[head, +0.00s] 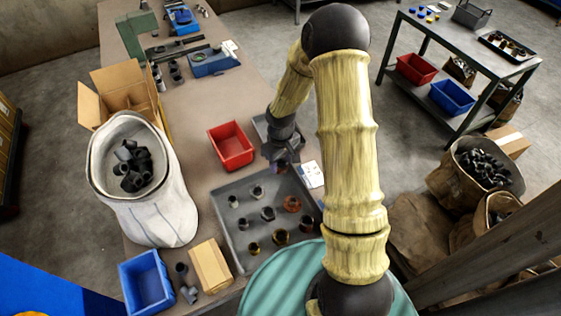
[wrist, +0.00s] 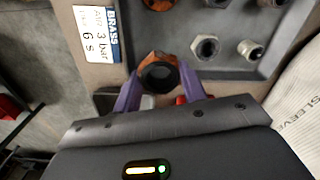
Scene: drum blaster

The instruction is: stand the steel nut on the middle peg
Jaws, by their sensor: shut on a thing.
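My gripper (head: 279,158) hangs near the far edge of the large grey tray (head: 226,245). In the wrist view its purple fingers (wrist: 160,84) are shut on a nut (wrist: 158,58) with a copper-brown outer side and a dark round opening. Several nuts stand in the tray: grey steel-looking ones, such as one nut (head: 257,191) towards the far side and another (head: 268,213) in the middle, and coppery or brass ones (head: 292,203) to the right. Two steel-looking nuts also show in the wrist view (wrist: 207,47). I cannot make out which support is the middle peg.
A label reading BRASS (wrist: 97,33) lies beside the large tray. A white sack (head: 160,212), blue bin (head: 143,280) and cardboard box (head: 210,266) crowd the left.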

